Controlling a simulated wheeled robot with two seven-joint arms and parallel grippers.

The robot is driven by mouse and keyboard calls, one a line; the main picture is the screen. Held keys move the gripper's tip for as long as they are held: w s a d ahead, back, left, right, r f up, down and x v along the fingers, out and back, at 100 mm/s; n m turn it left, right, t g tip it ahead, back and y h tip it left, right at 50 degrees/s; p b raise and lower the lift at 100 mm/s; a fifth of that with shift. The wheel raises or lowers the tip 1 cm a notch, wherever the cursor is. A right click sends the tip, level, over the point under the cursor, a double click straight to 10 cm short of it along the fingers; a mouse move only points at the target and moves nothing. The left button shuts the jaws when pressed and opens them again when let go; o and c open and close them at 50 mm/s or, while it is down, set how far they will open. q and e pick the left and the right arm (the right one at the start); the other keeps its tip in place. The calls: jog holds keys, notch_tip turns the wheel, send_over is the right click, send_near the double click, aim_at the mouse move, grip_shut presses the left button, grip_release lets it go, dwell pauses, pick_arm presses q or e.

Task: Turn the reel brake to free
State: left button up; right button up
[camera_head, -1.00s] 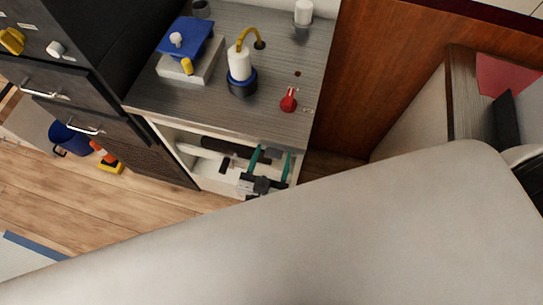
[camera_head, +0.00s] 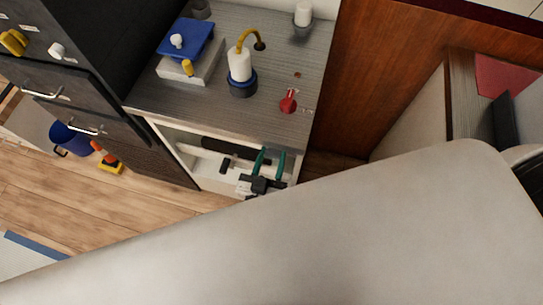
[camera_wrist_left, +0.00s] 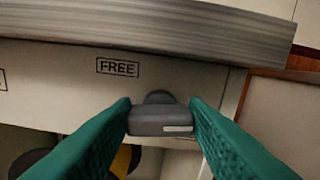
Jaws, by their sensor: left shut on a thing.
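The reel brake handle, a dark grey block on a round hub (camera_wrist_left: 160,118), shows in the left wrist view on the pale panel under the counter edge. A FREE label (camera_wrist_left: 118,67) is above and left of it. A second label at the left edge is cut off. My left gripper (camera_wrist_left: 161,108) has its green fingers on both sides of the handle, shut on it. In the head view the left gripper (camera_head: 269,157) is at the open front of the counter unit. The handle is small there, and its turn angle is hard to tell. My right gripper is not in view.
The grey counter (camera_head: 205,110) above holds a blue-topped box (camera_head: 185,42), a white cylinder with a yellow hose (camera_head: 239,66) and a red knob (camera_head: 289,103). A dark cabinet (camera_head: 55,75) stands left. A blue bucket (camera_head: 68,138) is on the floor.

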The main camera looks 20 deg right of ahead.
pick_arm(q)
jog(key=n+p, duration=0.1)
jog(key=n, duration=0.7)
jog(key=shift+a+f, duration=0.1)
jog(key=shift+w+f+n+b, duration=0.1)
jog(key=shift+n+b, duration=0.35)
jog(key=shift+n, duration=1.6)
jog(key=shift+f+n+b, duration=0.1)
jog(key=shift+n+b, duration=0.3)
jog(key=shift+n, duration=1.65)
jog(key=o, duration=1)
